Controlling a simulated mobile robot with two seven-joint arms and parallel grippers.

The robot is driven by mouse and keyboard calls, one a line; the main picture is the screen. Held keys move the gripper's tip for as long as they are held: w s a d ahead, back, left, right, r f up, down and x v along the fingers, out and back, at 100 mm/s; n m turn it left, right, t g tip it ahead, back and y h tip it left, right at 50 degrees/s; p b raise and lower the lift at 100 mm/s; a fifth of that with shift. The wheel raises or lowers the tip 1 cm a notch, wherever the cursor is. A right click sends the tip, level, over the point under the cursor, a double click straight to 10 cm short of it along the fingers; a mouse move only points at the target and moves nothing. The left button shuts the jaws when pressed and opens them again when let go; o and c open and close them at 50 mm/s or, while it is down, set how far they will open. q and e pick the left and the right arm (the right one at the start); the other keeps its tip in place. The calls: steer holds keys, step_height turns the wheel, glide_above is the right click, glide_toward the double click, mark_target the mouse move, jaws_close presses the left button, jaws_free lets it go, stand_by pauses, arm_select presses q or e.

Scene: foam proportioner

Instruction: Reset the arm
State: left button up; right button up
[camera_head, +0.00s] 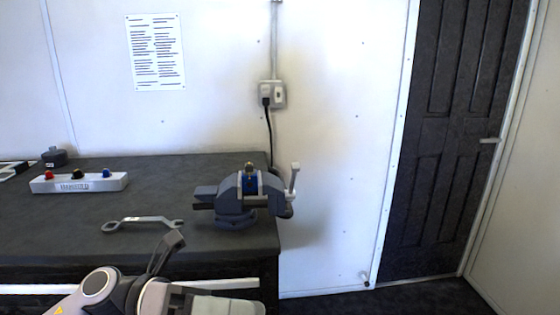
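My arm (125,290) shows at the bottom left, in front of the workbench edge, with a white and grey joint and a pale link running right. A dark, narrow part sticks up from it over the bench front; I cannot tell if it is a gripper finger. No pair of fingertips can be made out, and I see nothing held. My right gripper is not in view.
A dark door (445,150) is at right.

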arm_select(q)
steer(key=w+a+f+n+t+y, duration=0.35)
steer(key=f+n+t, duration=0.25)
steer(key=n+t, duration=0.65)
steer(key=w+a+f+n+t+y, duration=0.3)
steer(key=f+n+t, duration=0.35)
steer(key=n, duration=1.15)
steer(key=s+a+f+n+g+y, duration=0.3)
steer(key=s+a+f+n+y, duration=0.1)
steer(key=f, duration=0.6)
steer(key=s+a+f+n+g+y+p, duration=0.1)
steer(key=s+a+f+n+y, duration=0.3)
steer(key=s+f+n, duration=0.5)
steer(key=shift+s+a+f+g+y, duration=0.2)
steer(key=shift+s+f+g+y, duration=0.65)
steer(key=shift+s+g, duration=0.1)
